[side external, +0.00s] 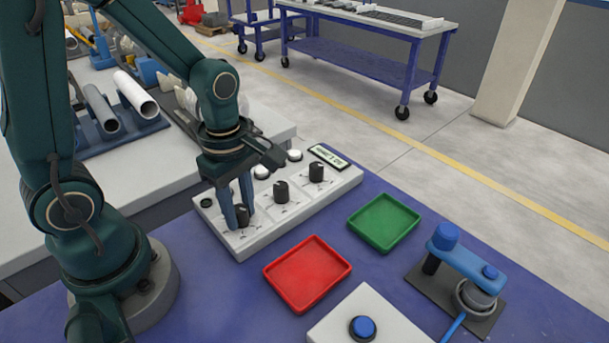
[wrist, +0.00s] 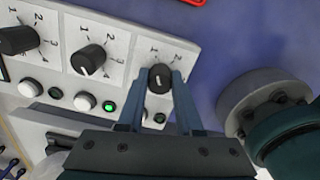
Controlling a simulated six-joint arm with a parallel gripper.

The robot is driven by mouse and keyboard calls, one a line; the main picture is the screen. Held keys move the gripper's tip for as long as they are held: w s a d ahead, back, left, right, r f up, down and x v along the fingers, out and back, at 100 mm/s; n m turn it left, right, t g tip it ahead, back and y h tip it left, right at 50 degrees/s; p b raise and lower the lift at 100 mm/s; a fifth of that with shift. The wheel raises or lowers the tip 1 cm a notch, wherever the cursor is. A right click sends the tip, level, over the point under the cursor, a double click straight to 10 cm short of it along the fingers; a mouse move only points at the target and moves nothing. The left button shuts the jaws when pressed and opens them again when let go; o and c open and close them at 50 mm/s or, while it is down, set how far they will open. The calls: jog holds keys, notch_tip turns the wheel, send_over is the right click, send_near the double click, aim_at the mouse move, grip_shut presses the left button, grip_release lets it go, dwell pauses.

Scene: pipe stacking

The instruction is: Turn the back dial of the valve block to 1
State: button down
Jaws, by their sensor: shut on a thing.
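The valve block (side external: 262,239) is a long white box with a row of three black dials. My gripper (side external: 236,212) points down at the end dial (side external: 243,218) nearest my base and is shut on it. In the wrist view, this dial (wrist: 159,80) sits between the two fingers of my gripper (wrist: 158,88), with numbers printed around it. Its pointer is hard to read. The middle dial (side external: 281,191) and the far dial (side external: 316,172) stand free. They also show in the wrist view as the middle dial (wrist: 88,60) and the left dial (wrist: 18,40).
White buttons (side external: 294,155) and a small display (side external: 328,156) are on the block. A red tray (side external: 307,273) and a green tray (side external: 384,222) lie beside it. A white box with a blue button (side external: 362,327) and a blue clamp-like device (side external: 466,268) stand further right.

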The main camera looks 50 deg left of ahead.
aim_at(239, 208)
jog(key=c, duration=0.6)
grip_release()
jog(key=shift+r, duration=0.1)
jog(key=shift+r, duration=2.45)
